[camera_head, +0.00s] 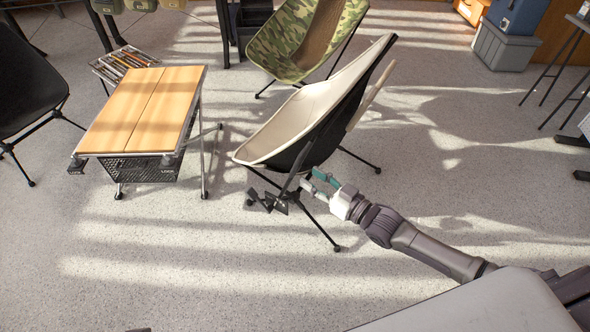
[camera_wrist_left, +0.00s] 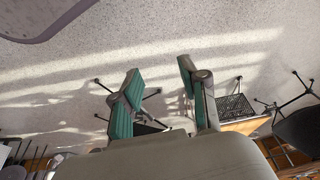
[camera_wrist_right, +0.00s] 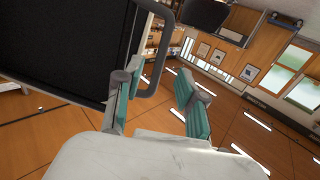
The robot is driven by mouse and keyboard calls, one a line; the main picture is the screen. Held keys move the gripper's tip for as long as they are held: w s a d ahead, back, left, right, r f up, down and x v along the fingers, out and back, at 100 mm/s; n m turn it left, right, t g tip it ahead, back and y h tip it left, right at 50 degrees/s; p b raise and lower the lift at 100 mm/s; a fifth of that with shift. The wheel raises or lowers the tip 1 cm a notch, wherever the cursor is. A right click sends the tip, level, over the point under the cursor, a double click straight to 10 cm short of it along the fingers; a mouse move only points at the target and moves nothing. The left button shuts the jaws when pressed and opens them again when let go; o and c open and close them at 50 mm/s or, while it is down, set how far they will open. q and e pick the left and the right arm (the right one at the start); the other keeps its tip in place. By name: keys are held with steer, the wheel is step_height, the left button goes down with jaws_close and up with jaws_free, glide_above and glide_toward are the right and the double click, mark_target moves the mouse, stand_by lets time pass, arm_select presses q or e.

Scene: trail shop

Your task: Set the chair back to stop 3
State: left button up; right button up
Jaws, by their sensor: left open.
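The nearest chair (camera_head: 310,110) is a cream sling seat with a dark underside on thin black legs, in the middle of the head view. A tan piece (camera_head: 374,92) shows behind its back. My right gripper (camera_head: 316,183) is low beside the chair's underside, fingers apart. In the right wrist view, its fingers (camera_wrist_right: 157,88) stand beside a dark panel (camera_wrist_right: 55,45) and a grey curved tube (camera_wrist_right: 155,60); I cannot tell whether they touch the tube. My left gripper (camera_wrist_left: 158,72) is open and empty above the floor. I cannot make out numbered stops.
A wood-topped table (camera_head: 140,105) with a mesh basket stands left of the chair. A camouflage chair (camera_head: 300,35) is close behind, and a black chair (camera_head: 25,85) is at far left. Grey floor (camera_head: 180,265) is clear in front.

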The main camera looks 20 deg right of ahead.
mark_target(295, 167)
steer(key=b+x, duration=0.1)
steer(key=x, duration=0.5)
steer(key=shift+w+a, duration=0.15)
steer(key=shift+w, duration=0.05)
jaws_close()
